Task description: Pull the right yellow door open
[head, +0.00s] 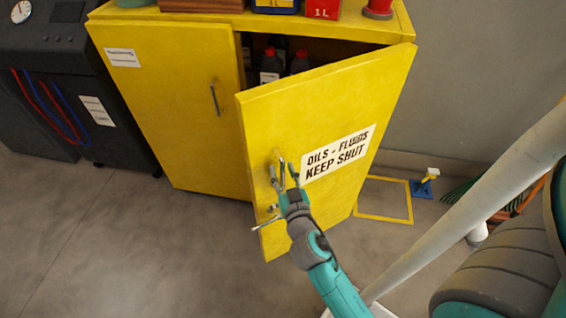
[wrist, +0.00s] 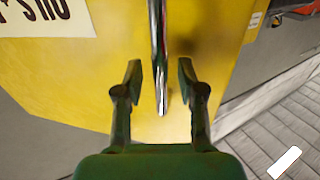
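The right yellow door (head: 320,105) stands partly open, swung out from the yellow cabinet, with a white "OILS + FLUIDS KEEP SHUT" label (head: 338,153) on it. Its metal bar handle (wrist: 157,45) runs down between the two fingers of my gripper (wrist: 160,78) in the wrist view. A gap shows between the handle and each finger, so my gripper is open around the handle and not clamped on it. In the head view my gripper (head: 283,178) is at the handle near the door's left edge. The handle's lower end is free in the wrist view.
The left yellow door (head: 175,110) is shut. Bottles (head: 270,65) show inside the cabinet. A metal lever (head: 267,222) sticks out low on the right door. A dark machine (head: 70,80) stands at left. A blue-and-yellow item (head: 424,185) is on the floor at right. The front floor is clear.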

